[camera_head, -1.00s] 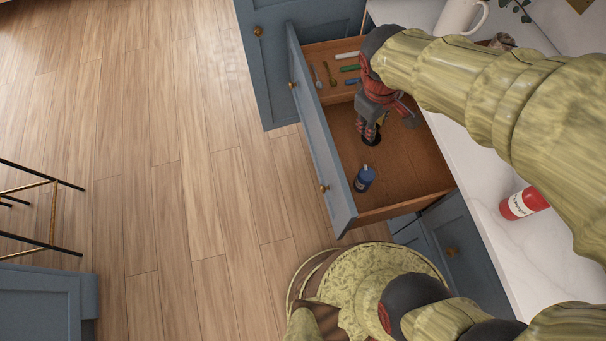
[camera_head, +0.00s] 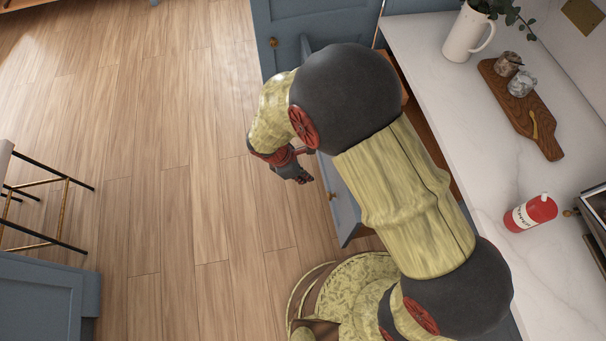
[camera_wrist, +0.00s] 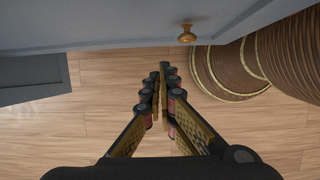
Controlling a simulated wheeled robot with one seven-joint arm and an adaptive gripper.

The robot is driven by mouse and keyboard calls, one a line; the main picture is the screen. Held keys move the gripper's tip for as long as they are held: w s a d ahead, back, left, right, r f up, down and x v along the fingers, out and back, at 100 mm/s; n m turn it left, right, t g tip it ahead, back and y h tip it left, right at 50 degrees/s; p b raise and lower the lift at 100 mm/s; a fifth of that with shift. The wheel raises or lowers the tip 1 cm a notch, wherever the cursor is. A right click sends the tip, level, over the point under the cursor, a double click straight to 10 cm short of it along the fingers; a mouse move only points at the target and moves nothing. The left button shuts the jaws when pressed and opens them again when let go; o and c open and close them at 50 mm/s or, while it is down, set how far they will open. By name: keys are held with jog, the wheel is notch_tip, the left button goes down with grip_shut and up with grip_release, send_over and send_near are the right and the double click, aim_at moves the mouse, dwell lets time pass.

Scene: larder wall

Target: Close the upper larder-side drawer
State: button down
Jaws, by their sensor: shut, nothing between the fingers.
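The blue-grey drawer (camera_head: 346,212) stands pulled out from under the white counter, with a brass knob (camera_head: 332,197) on its front. My arm hides most of it and its contents in the head view. A strip of its wooden inside shows to the right of the arm. My gripper (camera_head: 303,178) is outside the drawer, on the floor side of its front, close to the knob. In the wrist view, my gripper (camera_wrist: 160,78) has its fingertips together with nothing between them. The drawer front (camera_wrist: 110,32) and a knob (camera_wrist: 186,34) show beyond the fingertips, apart from them.
A red bottle (camera_head: 530,213), a white jug (camera_head: 466,32) and a wooden board (camera_head: 545,143) with small jars stand on the counter (camera_head: 490,165). Open wooden floor (camera_head: 190,170) lies to the left. A stool (camera_head: 45,205) stands at the far left.

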jog(key=w+d+f+b, duration=0.1)
jog(key=d+f+b, duration=0.1)
jog(key=d+f, duration=0.3)
jog(key=shift+w+d+b, duration=0.35)
jog(key=shift+d+b, duration=0.05)
jog(key=shift+d, duration=0.05)
jog(key=w+d+p, duration=0.1)
jog(key=w+d, duration=0.3)
jog(key=d, duration=1)
jog(key=w+d+p, duration=0.2)
jog(key=w+d, duration=0.2)
jog(key=d, duration=0.9)
jog(key=shift+d, duration=0.4)
jog(key=shift+a, duration=0.1)
